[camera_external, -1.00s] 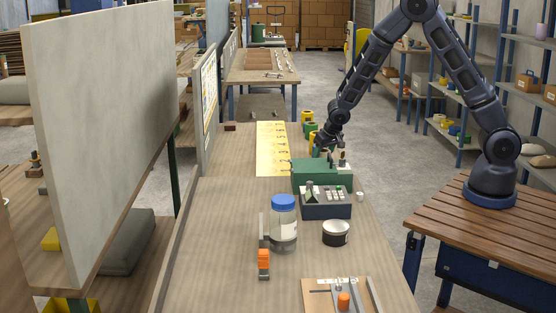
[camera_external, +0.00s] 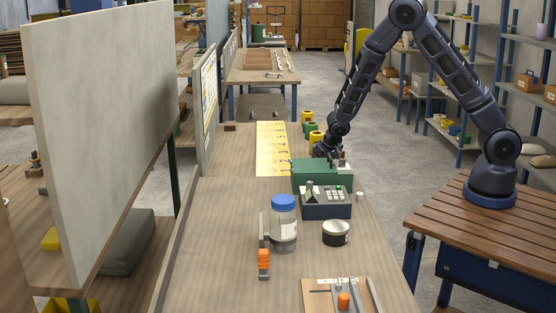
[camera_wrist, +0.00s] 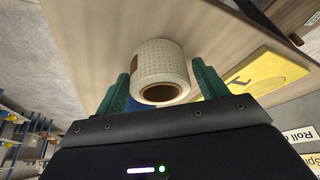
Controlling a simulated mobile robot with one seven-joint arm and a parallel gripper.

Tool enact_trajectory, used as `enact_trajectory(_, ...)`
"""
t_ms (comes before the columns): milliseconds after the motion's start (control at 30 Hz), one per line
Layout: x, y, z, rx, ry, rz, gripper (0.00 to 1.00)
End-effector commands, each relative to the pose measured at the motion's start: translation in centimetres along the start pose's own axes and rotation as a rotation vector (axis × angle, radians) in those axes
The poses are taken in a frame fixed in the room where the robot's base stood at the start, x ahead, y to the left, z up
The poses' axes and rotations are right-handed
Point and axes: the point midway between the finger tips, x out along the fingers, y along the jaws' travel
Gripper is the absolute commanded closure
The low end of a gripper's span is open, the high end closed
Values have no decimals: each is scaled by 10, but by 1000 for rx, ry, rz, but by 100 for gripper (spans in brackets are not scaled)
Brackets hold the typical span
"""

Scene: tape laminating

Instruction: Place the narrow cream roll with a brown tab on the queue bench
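The cream roll (camera_wrist: 160,66) with a brown tab (camera_wrist: 135,62) stands on a wooden bench top in the wrist view, its dark open core facing me. My gripper (camera_wrist: 163,88) has its two green fingers apart, one on each side of the roll's near end; whether they touch it I cannot tell. In the external view my gripper (camera_external: 324,151) is low behind the green machine, its fingertips hidden, and the cream roll cannot be made out. The long wooden bench (camera_external: 225,210) carries a yellow numbered strip (camera_external: 271,150), also partly seen in the wrist view (camera_wrist: 262,72).
The green machine (camera_external: 310,176) and a dark keypad box (camera_external: 326,208) stand close in front of my gripper. A blue-lidded jar (camera_external: 284,225) and a black tub (camera_external: 336,233) are nearer. Yellow-and-dark rolls (camera_external: 307,115) stand behind. The bench's left side is clear.

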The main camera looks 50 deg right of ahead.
Motion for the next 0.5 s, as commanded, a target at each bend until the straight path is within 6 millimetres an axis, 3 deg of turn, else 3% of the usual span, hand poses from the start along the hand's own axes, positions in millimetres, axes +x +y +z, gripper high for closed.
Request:
enact_trajectory(333,-1,0,-1,0,0,0,22)
enact_trajectory(500,-13,0,-2,1,2,-1,22)
